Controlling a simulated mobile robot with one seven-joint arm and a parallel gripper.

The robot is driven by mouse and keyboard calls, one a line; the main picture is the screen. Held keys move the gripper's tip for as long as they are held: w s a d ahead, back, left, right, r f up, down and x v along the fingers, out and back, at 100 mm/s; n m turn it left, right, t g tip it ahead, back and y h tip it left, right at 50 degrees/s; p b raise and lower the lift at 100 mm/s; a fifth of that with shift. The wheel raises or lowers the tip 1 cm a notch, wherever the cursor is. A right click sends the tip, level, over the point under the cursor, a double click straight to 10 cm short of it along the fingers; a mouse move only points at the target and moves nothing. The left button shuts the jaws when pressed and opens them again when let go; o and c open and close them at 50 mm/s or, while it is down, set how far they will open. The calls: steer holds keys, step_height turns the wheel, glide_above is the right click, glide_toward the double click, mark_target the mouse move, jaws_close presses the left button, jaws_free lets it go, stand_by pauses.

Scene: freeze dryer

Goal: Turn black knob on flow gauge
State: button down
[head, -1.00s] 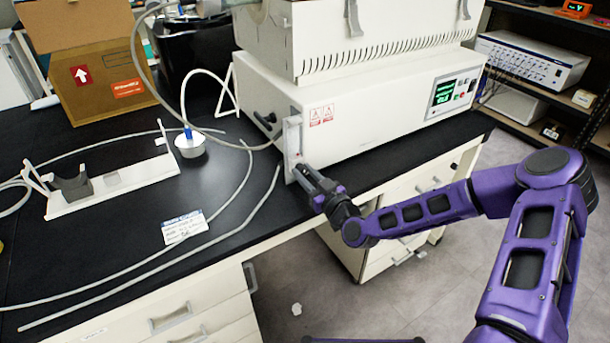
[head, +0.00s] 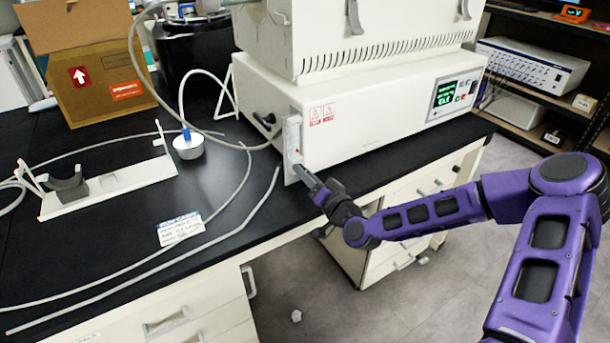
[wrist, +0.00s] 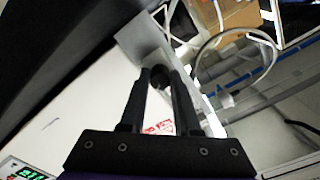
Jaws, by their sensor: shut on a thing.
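The flow gauge (head: 292,140) is a narrow upright pale plate on the front left corner of the white freeze dryer unit. Its black knob (wrist: 160,76) shows as a dark round shape between my fingertips in the wrist view. My gripper (head: 304,176) reaches the lower part of the gauge from the front right. In the wrist view my gripper (wrist: 160,80) has its two black fingers closed on the knob, one on each side. In the head view the knob is hidden by the fingers.
The white unit (head: 380,110) with a green display stands behind the gauge. Pale tubing (head: 150,262), a white stand (head: 105,190) and a paper label (head: 181,229) lie on the black bench. A cardboard box (head: 95,85) stands at the back left. Shelving (head: 560,105) is at the right.

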steer(key=shift+m, duration=0.3)
steer(key=c, duration=0.6)
jaws_free()
steer(key=p+v, duration=0.1)
steer(key=v, duration=1.6)
steer(key=shift+s+d, duration=0.2)
